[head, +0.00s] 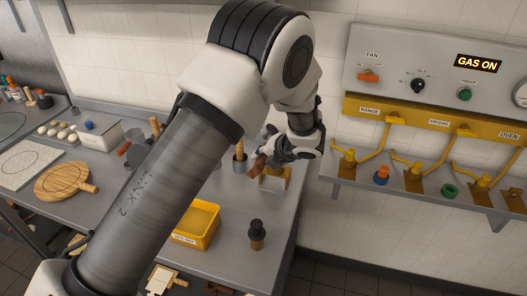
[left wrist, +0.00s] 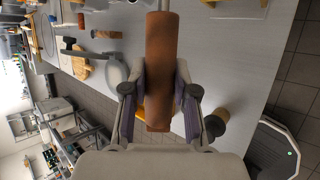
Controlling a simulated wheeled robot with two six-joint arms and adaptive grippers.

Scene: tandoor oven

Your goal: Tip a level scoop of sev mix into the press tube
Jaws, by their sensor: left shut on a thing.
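My left gripper (head: 270,156) is shut on a brown wooden handle (head: 257,166), above the far right part of the counter. In the left wrist view the handle (left wrist: 160,52) lies between both fingers, and a thin metal shaft leaves its far end. The scoop's bowl is out of sight, so I cannot tell what it holds. A yellow tub (head: 208,211) with a front label too small to read stands on the counter, partly behind my arm. A black-topped tan cylinder (head: 257,236) stands right of it. I cannot tell which thing is the press tube. My right gripper is not in view.
A round wooden board (head: 62,183) and a white box (head: 97,134) lie left. A gas panel (head: 435,75) and shelf are at right. Bare counter surrounds the black-topped cylinder.

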